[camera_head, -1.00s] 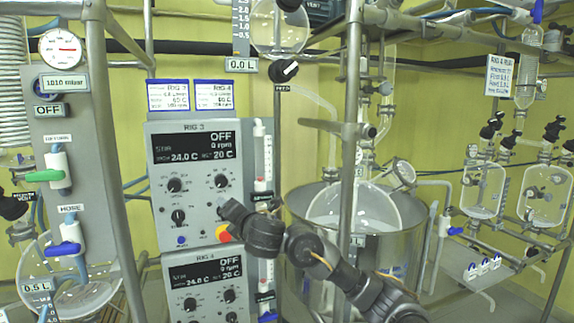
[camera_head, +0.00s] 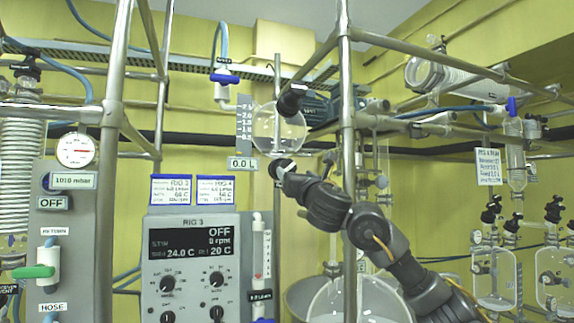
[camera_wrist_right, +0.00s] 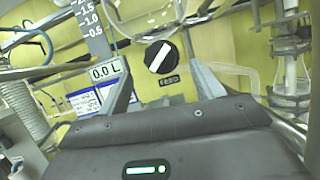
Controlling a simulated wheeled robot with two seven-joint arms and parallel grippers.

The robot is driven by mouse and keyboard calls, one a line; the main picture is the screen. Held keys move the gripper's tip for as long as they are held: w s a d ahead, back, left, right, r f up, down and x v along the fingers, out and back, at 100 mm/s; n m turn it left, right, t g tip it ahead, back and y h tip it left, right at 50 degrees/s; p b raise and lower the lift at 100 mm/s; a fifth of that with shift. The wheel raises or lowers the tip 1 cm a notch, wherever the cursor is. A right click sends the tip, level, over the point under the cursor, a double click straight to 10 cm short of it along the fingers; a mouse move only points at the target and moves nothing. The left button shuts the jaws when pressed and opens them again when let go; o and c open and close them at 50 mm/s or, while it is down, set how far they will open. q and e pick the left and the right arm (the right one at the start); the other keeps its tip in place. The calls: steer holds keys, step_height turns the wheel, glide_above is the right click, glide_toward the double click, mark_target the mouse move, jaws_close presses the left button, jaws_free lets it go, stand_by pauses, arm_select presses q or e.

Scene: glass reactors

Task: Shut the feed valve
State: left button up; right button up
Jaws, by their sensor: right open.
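The feed valve is a round black knob with a white bar. It shows whole in the right wrist view (camera_wrist_right: 161,57), above a small FEED label (camera_wrist_right: 169,79), with the bar slanted. In the head view the knob (camera_head: 281,167) sits below the round glass vessel (camera_head: 279,128), partly covered by my right gripper (camera_head: 292,178). In the wrist view my right gripper (camera_wrist_right: 160,68) is open, one finger on either side of the knob, with nothing held. I cannot tell whether the fingers touch it. My left gripper is out of view.
A 0.0 L scale (camera_head: 243,132) is left of the vessel. A metal upright (camera_head: 348,200) runs close to my right arm. The RIG 3 controller (camera_head: 190,265) stands at lower left, and a steel bath (camera_head: 310,297) is below my arm.

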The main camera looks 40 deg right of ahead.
mark_target(290, 168)
steer(key=p+x, duration=0.3)
steer(key=x, duration=0.4)
steer(key=shift+w+r, duration=0.15)
steer(key=shift+w, duration=0.05)
steer(key=shift+w+d+r+p, duration=0.15)
steer(key=shift+w+d+p, duration=0.15)
steer(key=shift+w, duration=0.15)
